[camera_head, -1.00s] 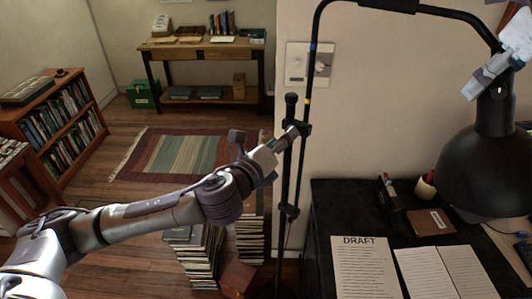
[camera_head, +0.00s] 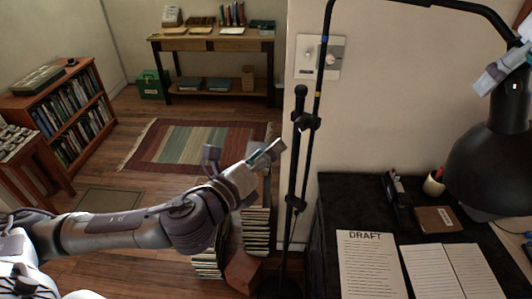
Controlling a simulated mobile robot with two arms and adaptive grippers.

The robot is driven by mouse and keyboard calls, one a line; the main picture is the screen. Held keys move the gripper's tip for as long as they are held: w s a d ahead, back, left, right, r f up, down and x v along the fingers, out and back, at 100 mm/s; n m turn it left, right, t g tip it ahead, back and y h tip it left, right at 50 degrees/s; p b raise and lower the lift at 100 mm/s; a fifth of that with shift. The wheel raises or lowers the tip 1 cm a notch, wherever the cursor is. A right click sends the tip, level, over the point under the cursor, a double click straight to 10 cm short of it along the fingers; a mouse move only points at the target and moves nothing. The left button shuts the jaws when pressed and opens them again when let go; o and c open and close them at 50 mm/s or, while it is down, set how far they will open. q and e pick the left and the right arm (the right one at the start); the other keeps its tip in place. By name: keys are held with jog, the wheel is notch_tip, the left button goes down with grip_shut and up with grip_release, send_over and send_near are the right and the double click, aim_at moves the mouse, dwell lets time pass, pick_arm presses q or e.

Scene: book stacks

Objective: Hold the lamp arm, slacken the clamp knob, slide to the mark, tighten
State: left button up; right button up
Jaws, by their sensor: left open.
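The black lamp arm (camera_head: 322,65) rises along the wall and bends right to a large black shade (camera_head: 490,170). A clamp (camera_head: 308,121) joins it to a thicker black post (camera_head: 295,170). A blue mark (camera_head: 324,39) and a yellow mark (camera_head: 318,92) are on the lamp arm, both above the clamp. My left gripper (camera_head: 243,153) is open and empty, left of the clamp and apart from it. My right gripper (camera_head: 500,70) is beside the lamp just above the shade, partly cut off by the frame edge; its grip is unclear.
Book stacks (camera_head: 256,230) stand on the floor below my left gripper. A dark desk (camera_head: 335,195) with a DRAFT sheet (camera_head: 366,262), papers and a pen holder (camera_head: 433,183) is at right. A bookcase (camera_head: 75,110), rug (camera_head: 190,145) and wooden table (camera_head: 212,45) are behind.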

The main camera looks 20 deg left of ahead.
dwell(0.3)
jog(key=v, duration=1.2)
jog(key=shift+f, duration=0.1)
